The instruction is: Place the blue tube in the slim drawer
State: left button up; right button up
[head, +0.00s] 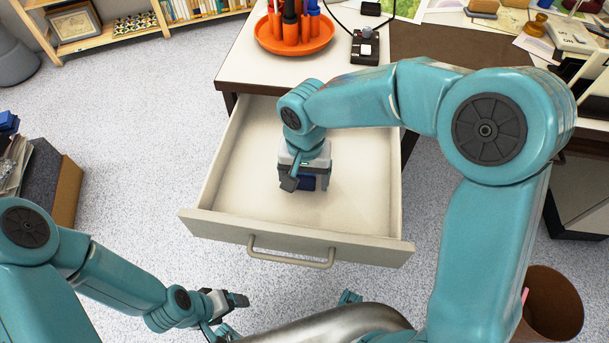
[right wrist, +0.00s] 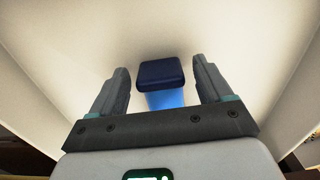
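The slim drawer (head: 235,190) is pulled open under the white desk, with a pale interior and a looped front handle. My right gripper (head: 304,187) points down inside it. The blue tube (head: 308,183) is mostly hidden by this gripper in the head view. In the right wrist view the tube (right wrist: 165,100) shows a dark blue cap and a brighter blue body. It lies between the open fingers of the right gripper (right wrist: 162,85), with a gap on each side. My left gripper (head: 235,303) is low, in front of the drawer; its finger gap is unclear.
On the desk (head: 242,60) stand an orange round holder (head: 295,40) with tubes and a small dark device (head: 365,47). A brown bin (head: 550,305) is at lower right. A grey box with items (head: 50,180) is at left. The drawer floor around the gripper looks clear.

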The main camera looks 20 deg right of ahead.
jog(key=shift+r, duration=0.3)
notch_tip(320, 180, up, 12)
jog(key=p, duration=0.3)
jog(key=shift+f+p, duration=0.15)
jog(key=shift+p, duration=0.25)
